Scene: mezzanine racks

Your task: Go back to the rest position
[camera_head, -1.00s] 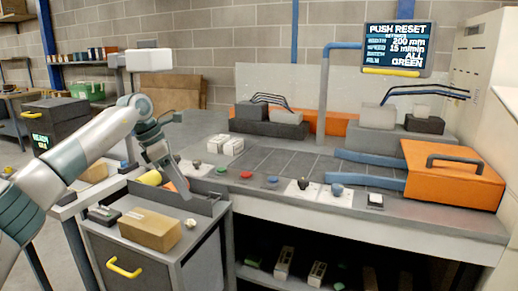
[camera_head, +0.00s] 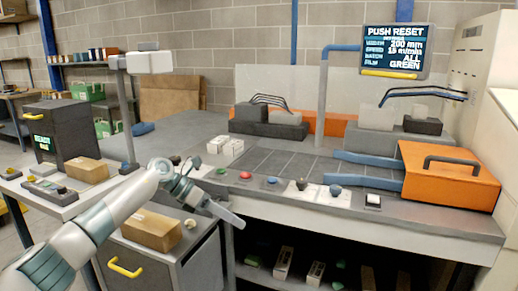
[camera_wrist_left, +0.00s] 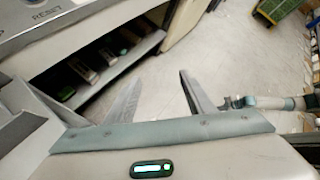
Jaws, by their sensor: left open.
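My left gripper (camera_head: 222,208) is in front of the workbench's front edge, over the right side of the small grey cabinet (camera_head: 190,272). It points down and to the right. In the left wrist view its two fingers (camera_wrist_left: 160,100) stand wide apart with nothing between them, and the floor shows beyond. My left arm comes in from the lower left of the head view. My right gripper is not seen in the head view.
A cardboard box (camera_head: 150,229) sits on the cabinet top, close to my left forearm. The bench (camera_head: 420,226) carries buttons, small white boxes (camera_head: 225,146) and an orange cover (camera_head: 450,178). A side table (camera_head: 62,208) with another box is at left.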

